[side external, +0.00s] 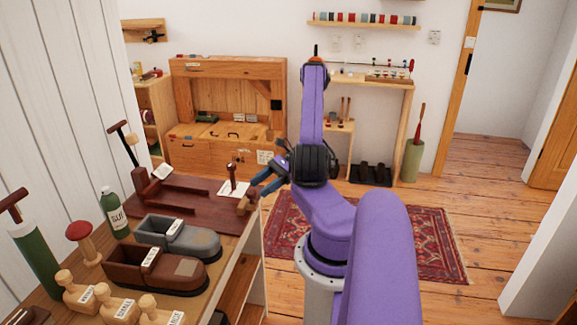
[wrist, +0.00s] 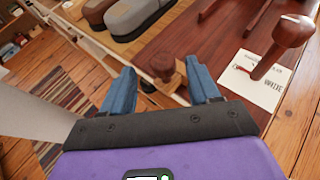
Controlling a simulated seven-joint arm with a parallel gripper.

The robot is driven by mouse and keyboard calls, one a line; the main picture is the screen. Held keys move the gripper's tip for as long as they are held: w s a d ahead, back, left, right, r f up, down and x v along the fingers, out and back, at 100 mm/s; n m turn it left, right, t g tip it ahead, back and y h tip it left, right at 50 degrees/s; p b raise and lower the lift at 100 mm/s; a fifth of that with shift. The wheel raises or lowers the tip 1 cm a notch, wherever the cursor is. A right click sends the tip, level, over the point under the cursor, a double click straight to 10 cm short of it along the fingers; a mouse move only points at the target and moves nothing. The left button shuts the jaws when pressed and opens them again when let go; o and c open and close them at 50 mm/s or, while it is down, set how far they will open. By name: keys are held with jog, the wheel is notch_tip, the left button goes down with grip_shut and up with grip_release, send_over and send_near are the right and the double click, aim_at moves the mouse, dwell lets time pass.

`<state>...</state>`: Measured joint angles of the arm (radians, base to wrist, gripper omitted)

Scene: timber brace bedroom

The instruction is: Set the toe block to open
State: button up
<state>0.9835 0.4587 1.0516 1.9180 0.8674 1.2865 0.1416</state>
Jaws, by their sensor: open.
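A dark red-brown board (side external: 190,207) lies on the bench, with wooden bars on it. A small wooden block with a round brown knob (wrist: 164,66) sits at the board's near edge; it also shows in the side view (side external: 248,202). I cannot tell for sure that this is the toe block. A brown-knobbed lever (wrist: 290,36) leans over a white printed card (wrist: 250,82), whose lower word looks like "WIDE". My gripper (side external: 260,187) is open with blue fingers. In the wrist view, its fingertips (wrist: 160,70) lie either side of the knobbed block; contact is not clear.
Grey shoe (side external: 180,236) and brown shoe (side external: 152,268) stand left of the gripper, near a green bottle (side external: 115,212) and several labelled wooden pegs (side external: 115,305).

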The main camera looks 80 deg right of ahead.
jog(key=v, duration=1.3)
jog(key=shift+s+r, duration=0.1)
jog(key=w+a+r+n+g+y, duration=0.1)
jog(key=w+a+r+n+g, duration=0.3)
jog(key=w+a+n+g, duration=0.55)
jog(key=w+a+r+n+g+h, duration=0.2)
jog(key=w+a+n, duration=0.15)
jog(key=a, duration=0.35)
jog(key=w+a+r+n+g+h, duration=0.1)
jog(key=w+a+n+g+h, duration=0.2)
jog(key=a, duration=0.4)
jog(key=s+a+r+n+t+h, duration=0.1)
jog(key=s+a+n+h, duration=0.1)
jog(key=a+n, duration=0.45)
jog(key=s+a+r+n+h, duration=0.25)
jog(key=a+n, duration=0.25)
jog(key=a, duration=0.3)
jog(key=s+a+r+n+t, duration=0.1)
jog(key=s+a+n+t, duration=0.3)
jog(key=s+a+n, duration=0.3)
jog(key=s+n, duration=0.4)
jog(key=n, duration=0.1)
jog(key=shift+a+h, duration=0.3)
jog(key=shift+h, duration=0.05)
